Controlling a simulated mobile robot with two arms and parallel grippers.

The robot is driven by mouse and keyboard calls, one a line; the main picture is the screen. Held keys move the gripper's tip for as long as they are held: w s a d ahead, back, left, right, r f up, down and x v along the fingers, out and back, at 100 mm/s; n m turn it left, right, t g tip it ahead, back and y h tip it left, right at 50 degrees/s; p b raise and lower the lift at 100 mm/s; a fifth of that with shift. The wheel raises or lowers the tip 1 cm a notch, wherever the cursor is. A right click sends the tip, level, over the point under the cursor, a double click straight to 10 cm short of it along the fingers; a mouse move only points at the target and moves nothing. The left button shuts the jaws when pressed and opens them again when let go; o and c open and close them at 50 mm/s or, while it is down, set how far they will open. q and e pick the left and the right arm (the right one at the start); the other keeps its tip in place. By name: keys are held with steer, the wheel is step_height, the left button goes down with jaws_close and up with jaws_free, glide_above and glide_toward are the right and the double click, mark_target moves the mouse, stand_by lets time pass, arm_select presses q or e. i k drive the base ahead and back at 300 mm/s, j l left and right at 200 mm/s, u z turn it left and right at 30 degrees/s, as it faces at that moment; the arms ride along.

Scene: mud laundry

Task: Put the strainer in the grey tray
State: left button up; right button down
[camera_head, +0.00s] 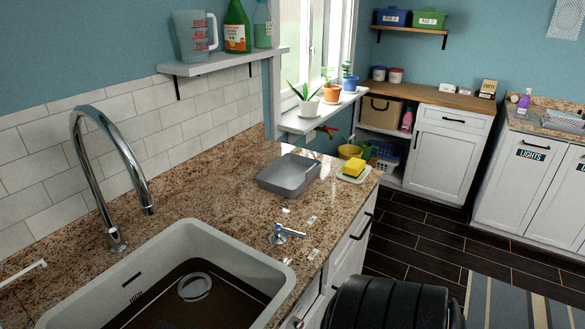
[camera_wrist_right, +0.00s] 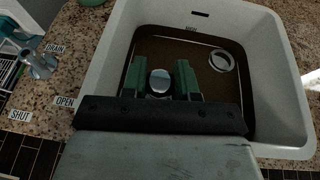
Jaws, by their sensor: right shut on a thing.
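The strainer (camera_wrist_right: 159,83) is a small round shiny metal piece between the two green fingers of my right gripper (camera_wrist_right: 160,80) in the right wrist view. The gripper is shut on it, in front of the sink in that view; its height above the sink is hard to tell. The head view does not show this gripper or the strainer. The grey tray (camera_head: 289,174) is shallow and appears empty, on the granite counter beyond the sink in the head view. My left gripper is in neither view.
The white sink (camera_head: 262,256) holds dark brown water, with a round drain ring (camera_head: 194,287) inside. A chrome faucet (camera_head: 118,160) rises behind it. A lever tap (camera_head: 283,233) stands between sink and tray. A yellow sponge (camera_head: 354,166) sits on a dish right of the tray.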

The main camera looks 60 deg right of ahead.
mark_target(290, 178)
steer(key=k+l, duration=0.15)
steer(key=l, duration=0.2)
steer(key=k+l+z, duration=0.15)
steer(key=l, duration=0.2)
steer(key=k+l, duration=0.1)
steer(key=l, duration=0.3)
steer(key=k+l+z, duration=0.1)
steer(key=l, duration=0.25)
steer(key=i+l+z, duration=0.2)
steer(key=i+l, duration=0.5)
steer(key=l, duration=0.1)
